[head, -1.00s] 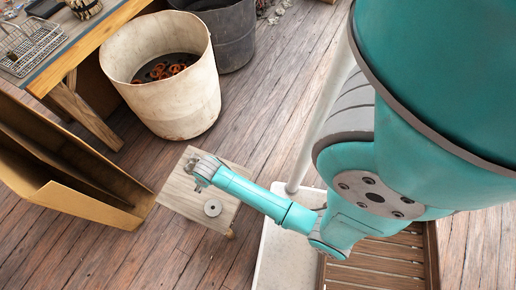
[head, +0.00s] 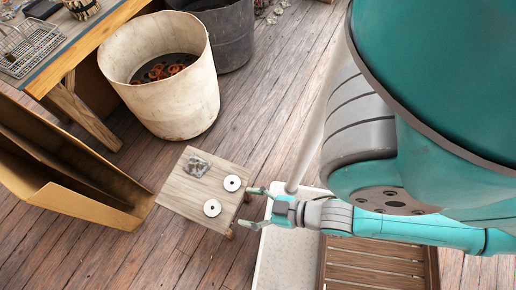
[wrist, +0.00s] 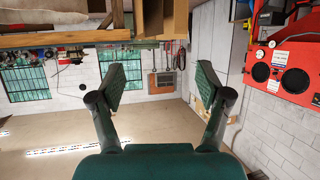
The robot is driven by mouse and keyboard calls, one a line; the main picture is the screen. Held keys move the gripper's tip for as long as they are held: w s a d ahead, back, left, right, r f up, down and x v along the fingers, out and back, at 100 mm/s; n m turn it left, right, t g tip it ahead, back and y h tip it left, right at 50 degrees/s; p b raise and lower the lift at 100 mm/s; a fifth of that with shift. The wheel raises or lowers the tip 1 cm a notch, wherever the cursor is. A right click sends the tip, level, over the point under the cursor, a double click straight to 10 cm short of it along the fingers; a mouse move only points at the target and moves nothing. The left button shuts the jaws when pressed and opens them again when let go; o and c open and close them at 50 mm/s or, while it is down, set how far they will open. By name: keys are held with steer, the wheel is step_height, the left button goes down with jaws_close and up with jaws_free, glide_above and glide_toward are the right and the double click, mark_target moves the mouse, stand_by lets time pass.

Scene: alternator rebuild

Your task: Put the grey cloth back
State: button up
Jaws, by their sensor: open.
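I cannot make out a grey cloth for certain in either view. A small crumpled greyish clump (head: 196,166) lies at the back of a low wooden stool (head: 178,195) in the head view; I cannot tell what it is. Two pale discs with centre holes lie on the same stool, one at the right (head: 232,183) and one at the front (head: 212,208). My gripper (head: 248,207) is open and empty, just right of the stool's right edge. In the wrist view, its two fingers (wrist: 163,85) are spread wide with nothing between them.
A cream bin (head: 155,105) with orange and dark parts stands behind the stool, a dark bin (head: 232,48) beyond it. An open cardboard box (head: 95,210) is at left, below a workbench (head: 98,30). A wooden slatted surface (head: 375,265) lies beneath my arm.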

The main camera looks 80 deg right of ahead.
step_height(320, 180, up, 7)
steer(key=s+t, duration=0.1)
steer(key=s, duration=0.1)
steer(key=shift+a+t, duration=0.3)
steer(key=shift+s, duration=0.1)
stand_by(0.8)
